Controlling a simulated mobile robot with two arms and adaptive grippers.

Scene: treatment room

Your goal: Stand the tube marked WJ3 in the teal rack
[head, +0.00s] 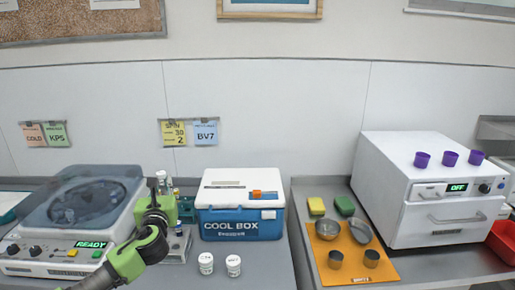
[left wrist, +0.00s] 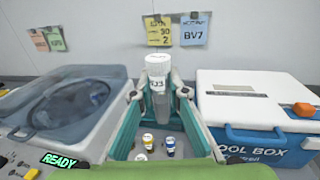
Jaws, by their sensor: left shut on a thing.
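In the left wrist view a clear tube (left wrist: 160,102) with a white cap stands upright between the fingers of my left gripper (left wrist: 160,88). Its label is partly legible and ends in J3. The left gripper is shut on this tube. In the head view the tube's pale cap (head: 161,175) shows above the left gripper (head: 165,192), in front of the wall between centrifuge and cool box. Small vials (left wrist: 170,146) with coloured caps show below the tube, between the fingers. My right gripper is not in view.
A centrifuge (head: 65,262) with a clear lid stands at left. A blue and white cool box (head: 241,225) stands right of the gripper, with two white jars (head: 233,265) before it. Farther right are an orange mat (head: 372,274) with cups and a white oven (head: 400,215).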

